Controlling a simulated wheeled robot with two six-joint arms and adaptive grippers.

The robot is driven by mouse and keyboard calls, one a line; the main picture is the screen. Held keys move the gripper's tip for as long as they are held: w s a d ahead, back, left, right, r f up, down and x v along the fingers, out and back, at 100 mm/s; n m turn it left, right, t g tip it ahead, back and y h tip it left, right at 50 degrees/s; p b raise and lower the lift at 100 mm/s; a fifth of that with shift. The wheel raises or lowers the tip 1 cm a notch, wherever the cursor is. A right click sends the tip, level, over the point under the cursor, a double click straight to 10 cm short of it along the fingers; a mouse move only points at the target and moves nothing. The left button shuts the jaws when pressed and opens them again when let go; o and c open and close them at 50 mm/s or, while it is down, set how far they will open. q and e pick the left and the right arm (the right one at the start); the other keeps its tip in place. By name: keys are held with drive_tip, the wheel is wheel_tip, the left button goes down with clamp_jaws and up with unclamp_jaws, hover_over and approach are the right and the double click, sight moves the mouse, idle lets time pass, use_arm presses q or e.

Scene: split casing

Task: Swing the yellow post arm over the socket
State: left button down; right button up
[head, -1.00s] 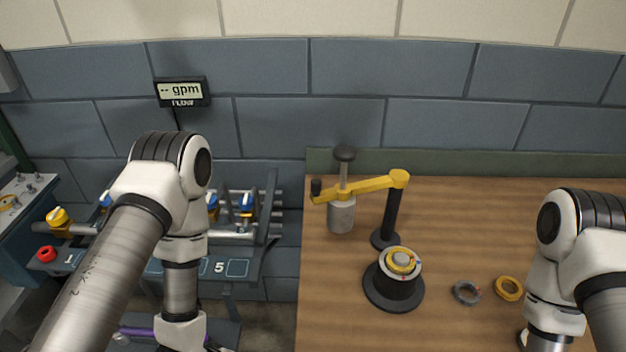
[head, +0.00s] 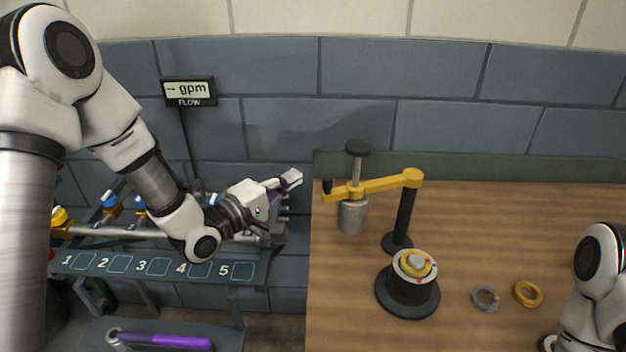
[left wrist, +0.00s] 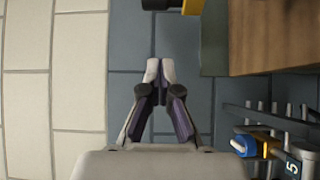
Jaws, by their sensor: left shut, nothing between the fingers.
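The yellow post arm (head: 375,186) sits atop a black post (head: 404,217) on the wooden table and reaches left from it. A black knob stands on the arm, with a grey cylinder (head: 352,217) hanging below. The arm's free end is at the left, with a dark handle (head: 327,187). The socket (head: 408,285), black with a light ring and yellow centre, stands in front of the post; the arm is not over it. My left gripper (head: 292,180) is shut and empty, just left of the arm's handle and apart from it. It also shows in the left wrist view (left wrist: 160,70).
A grey ring (head: 485,298) and a yellow ring (head: 528,293) lie right of the socket. A numbered valve bench (head: 150,267) stands left of the table, with a purple-handled tool (head: 165,341) below. A flow display (head: 189,91) hangs on the wall. The table's right side is mostly clear.

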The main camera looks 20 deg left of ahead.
use_arm(q)
drive_tip(key=d, duration=0.1)
drive_tip(key=d+p, duration=0.1)
drive_tip(key=d, duration=0.2)
drive_tip(key=shift+w+d+p, duration=0.3)
drive_tip(key=shift+p, duration=0.1)
drive_tip(key=shift+w+f, duration=0.1)
